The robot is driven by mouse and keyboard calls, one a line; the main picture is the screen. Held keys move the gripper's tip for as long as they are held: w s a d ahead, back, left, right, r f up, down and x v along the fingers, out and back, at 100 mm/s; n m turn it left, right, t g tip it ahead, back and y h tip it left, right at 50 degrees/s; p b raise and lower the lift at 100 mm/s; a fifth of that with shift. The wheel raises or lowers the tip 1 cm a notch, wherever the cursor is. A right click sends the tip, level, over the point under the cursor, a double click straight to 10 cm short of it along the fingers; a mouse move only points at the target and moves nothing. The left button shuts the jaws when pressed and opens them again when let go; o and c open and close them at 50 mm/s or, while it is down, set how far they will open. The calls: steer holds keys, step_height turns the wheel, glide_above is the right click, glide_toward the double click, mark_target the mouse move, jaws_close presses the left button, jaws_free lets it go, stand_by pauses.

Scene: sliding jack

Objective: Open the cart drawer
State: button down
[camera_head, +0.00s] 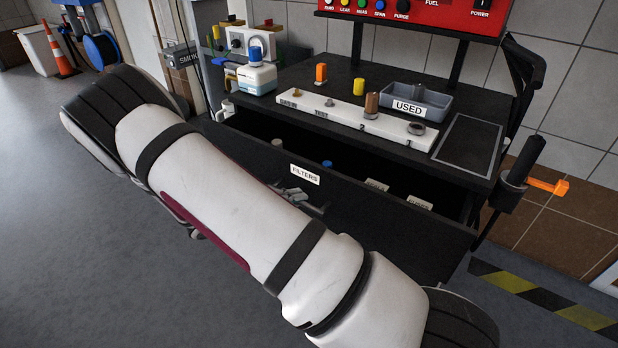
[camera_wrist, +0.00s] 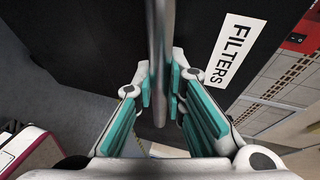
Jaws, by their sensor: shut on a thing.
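The black cart drawer (camera_head: 400,215) is pulled partly out of the cart, its inside visible from above. Its front carries a white FILTERS label (camera_head: 305,174), which also shows in the wrist view (camera_wrist: 235,50). My gripper (camera_wrist: 162,88), with teal pads, is shut on the grey metal drawer handle (camera_wrist: 160,35) beside the label. In the head view my gripper (camera_head: 300,198) is small at the drawer front, partly hidden behind my arm. Part of the drawer's left side is also hidden there.
Small parts, one blue (camera_head: 327,164), lie in the drawer. Grey floor (camera_head: 50,220) is open at left.

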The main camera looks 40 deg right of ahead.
steer(key=s+a+p, duration=0.1)
steer(key=s+a, duration=0.1)
steer(key=a, duration=0.4)
steer(key=s+a+p, duration=0.1)
steer(key=s+a, duration=0.1)
steer(key=a, duration=0.5)
steer(key=shift+s+a, duration=0.2)
steer(key=shift+s, duration=0.2)
steer(key=c, duration=1.6)
jaws_free()
steer(key=shift+a, duration=0.1)
steer(key=v, duration=1.1)
steer(key=shift+a, duration=0.4)
steer(key=shift+r, duration=0.1)
